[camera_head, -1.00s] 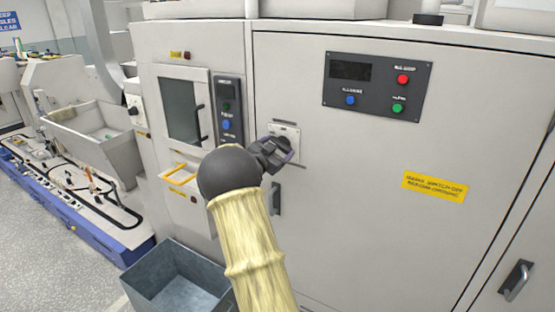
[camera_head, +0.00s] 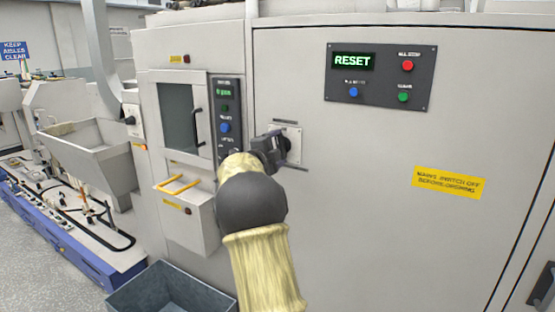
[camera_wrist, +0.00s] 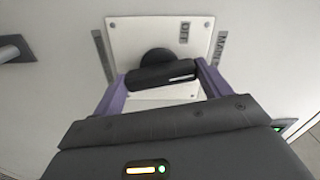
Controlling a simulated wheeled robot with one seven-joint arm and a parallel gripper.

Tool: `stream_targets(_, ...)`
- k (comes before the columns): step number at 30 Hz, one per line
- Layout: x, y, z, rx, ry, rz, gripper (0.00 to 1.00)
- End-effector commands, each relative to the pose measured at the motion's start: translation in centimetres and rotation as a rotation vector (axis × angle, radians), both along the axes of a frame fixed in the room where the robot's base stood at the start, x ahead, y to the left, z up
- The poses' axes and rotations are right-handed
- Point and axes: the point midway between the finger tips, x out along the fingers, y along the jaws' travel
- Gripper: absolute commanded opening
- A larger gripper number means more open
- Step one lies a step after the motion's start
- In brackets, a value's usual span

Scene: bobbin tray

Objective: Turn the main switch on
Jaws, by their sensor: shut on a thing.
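The main switch shows in the wrist view as a black rotary handle (camera_wrist: 160,75) with a white mark, on a pale plate (camera_wrist: 125,35) lettered OFF. A MAIN label stands beside the plate. My gripper (camera_wrist: 163,79) is shut on the handle, one purple finger at each end. In the head view my gripper (camera_head: 275,150) is at the switch plate (camera_head: 297,143) on the cabinet front and hides most of the handle. The panel display (camera_head: 353,61) is lit and reads RESET.
The control panel (camera_head: 420,85) has red, green and blue buttons. A yellow warning sign (camera_head: 449,183) is right of the switch. A narrow button panel (camera_head: 226,160) and a windowed door (camera_head: 180,118) are to the left. A grey bin (camera_head: 150,285) stands below.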

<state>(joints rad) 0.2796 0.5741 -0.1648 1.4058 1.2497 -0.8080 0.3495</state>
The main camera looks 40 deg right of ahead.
Motion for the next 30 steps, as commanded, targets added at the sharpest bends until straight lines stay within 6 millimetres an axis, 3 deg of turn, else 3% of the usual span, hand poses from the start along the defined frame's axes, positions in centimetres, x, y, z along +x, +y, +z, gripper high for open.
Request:
stream_targets(12,0.01,0.0,-0.16,0.083,-0.2,0.0,0.54)
stream_targets(27,-0.01,-0.02,-0.07,0.093,-0.22,-0.001,0.54)
stream_targets(28,-0.01,-0.02,-0.07,0.093,-0.22,-0.001,0.82)
stream_targets(30,-0.01,-0.02,-0.07,0.093,-0.22,-0.001,0.96)
